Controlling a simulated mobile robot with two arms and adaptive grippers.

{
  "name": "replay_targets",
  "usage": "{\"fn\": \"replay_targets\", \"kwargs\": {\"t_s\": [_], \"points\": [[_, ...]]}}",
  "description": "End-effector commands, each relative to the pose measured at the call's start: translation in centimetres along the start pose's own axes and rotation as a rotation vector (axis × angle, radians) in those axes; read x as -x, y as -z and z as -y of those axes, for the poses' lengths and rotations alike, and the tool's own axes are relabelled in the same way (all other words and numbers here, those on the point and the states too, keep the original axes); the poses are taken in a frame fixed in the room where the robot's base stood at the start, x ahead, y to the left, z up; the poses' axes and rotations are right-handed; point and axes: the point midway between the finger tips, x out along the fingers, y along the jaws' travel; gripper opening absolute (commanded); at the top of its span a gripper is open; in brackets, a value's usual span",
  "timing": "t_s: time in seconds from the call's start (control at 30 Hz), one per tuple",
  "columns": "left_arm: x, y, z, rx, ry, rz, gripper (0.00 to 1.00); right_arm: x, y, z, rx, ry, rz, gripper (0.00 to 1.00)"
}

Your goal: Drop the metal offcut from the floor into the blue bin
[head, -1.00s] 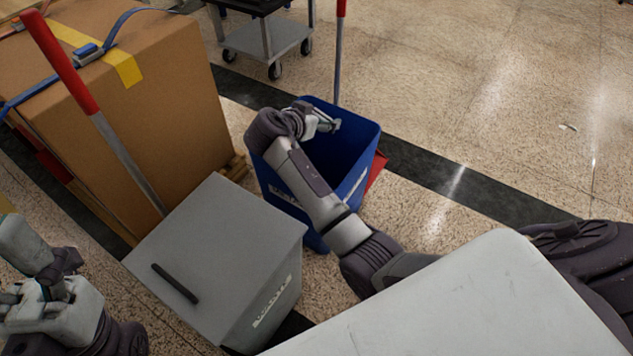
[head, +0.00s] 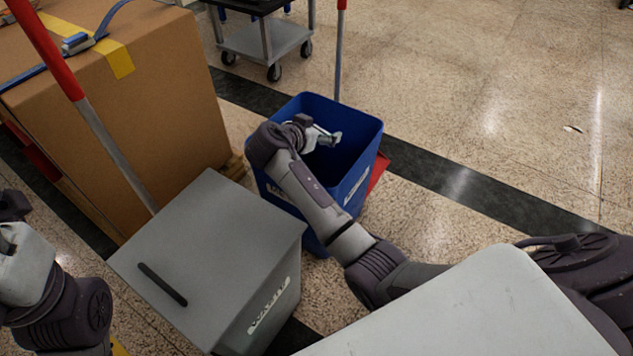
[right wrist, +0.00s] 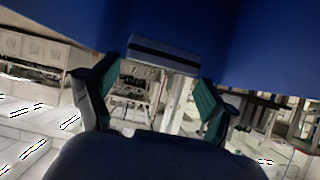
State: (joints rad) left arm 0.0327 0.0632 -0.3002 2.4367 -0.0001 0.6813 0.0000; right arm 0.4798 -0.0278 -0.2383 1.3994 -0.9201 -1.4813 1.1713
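My right gripper (head: 330,139) is inside the open mouth of the blue bin (head: 359,188). In the right wrist view its two green-padded fingers (right wrist: 160,80) stand apart, with a grey metal piece with a dark stripe (right wrist: 163,52) spanning between their tips. It looks like the metal offcut, gripped at its two ends. The blue bin wall (right wrist: 260,40) fills the top of that view. In the head view the offcut is small and hard to separate from the fingertips. The bin's floor is hidden. Of my left arm only links show at the left edge.
A grey lidded waste box (head: 215,245) stands in front of the bin. A strapped cardboard box (head: 165,110) is to the left, with a red-handled pole (head: 110,145) before it. A grey cart (head: 265,45) stands behind. A small pale scrap or mark (head: 573,128) shows on the open floor at right.

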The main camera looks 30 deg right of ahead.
Motion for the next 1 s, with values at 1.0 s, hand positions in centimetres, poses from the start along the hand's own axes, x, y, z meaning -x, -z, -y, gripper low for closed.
{"fn": "replay_targets", "kwargs": {"t_s": [1.0], "points": [[0.1, 0.0, 0.0, 0.000, 0.000, 0.001, 0.71, 7.4, -0.1, 0.0, 0.001, 0.000, 0.001, 1.00]]}}
